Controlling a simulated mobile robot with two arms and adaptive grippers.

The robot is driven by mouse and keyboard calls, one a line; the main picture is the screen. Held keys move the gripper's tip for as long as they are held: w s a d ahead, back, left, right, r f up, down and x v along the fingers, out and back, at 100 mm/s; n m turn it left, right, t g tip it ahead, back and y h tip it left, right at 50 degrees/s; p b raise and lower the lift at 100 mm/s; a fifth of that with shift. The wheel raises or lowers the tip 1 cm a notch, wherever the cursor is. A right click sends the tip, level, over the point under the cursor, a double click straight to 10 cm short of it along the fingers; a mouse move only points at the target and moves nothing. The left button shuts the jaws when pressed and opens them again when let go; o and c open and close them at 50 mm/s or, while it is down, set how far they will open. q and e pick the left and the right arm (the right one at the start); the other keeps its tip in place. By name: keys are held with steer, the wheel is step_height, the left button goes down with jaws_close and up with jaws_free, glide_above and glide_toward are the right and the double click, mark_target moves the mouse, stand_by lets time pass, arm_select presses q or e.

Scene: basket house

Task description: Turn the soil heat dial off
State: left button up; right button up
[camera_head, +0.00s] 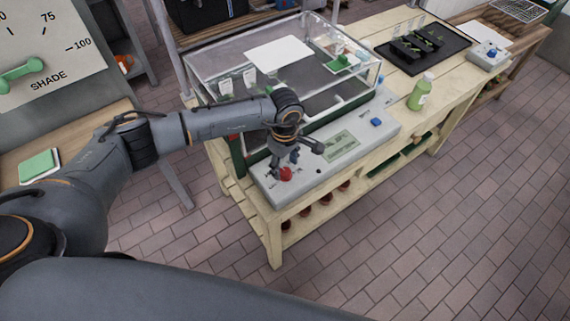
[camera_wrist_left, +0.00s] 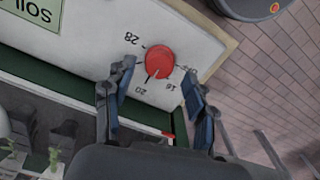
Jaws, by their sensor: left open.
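The red soil heat dial (camera_head: 286,174) sits on the light grey control panel (camera_head: 335,170) at the front of the glass propagator. In the left wrist view the round red dial (camera_wrist_left: 159,62) shows between my fingers, with the numbers 28, 20 and 16 around it and a green label (camera_wrist_left: 32,12) reading "SOIL" in part. My left gripper (camera_head: 284,160) is over the dial in the head view. Its two fingers (camera_wrist_left: 158,88) are open on either side of the dial, and I see no clear contact. My right gripper is not in view.
A display (camera_head: 338,146) and a blue knob (camera_head: 376,122) are on the same panel. A green bottle (camera_head: 420,92) stands on the wooden bench (camera_head: 450,85) to the right. A shade dial board (camera_head: 45,50) is at upper left. The brick floor at right is clear.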

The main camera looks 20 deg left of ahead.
mark_target(285, 173)
arm_select(q)
steer(key=shift+f, duration=1.15)
steer(key=c, duration=1.1)
steer(key=shift+c, duration=0.2)
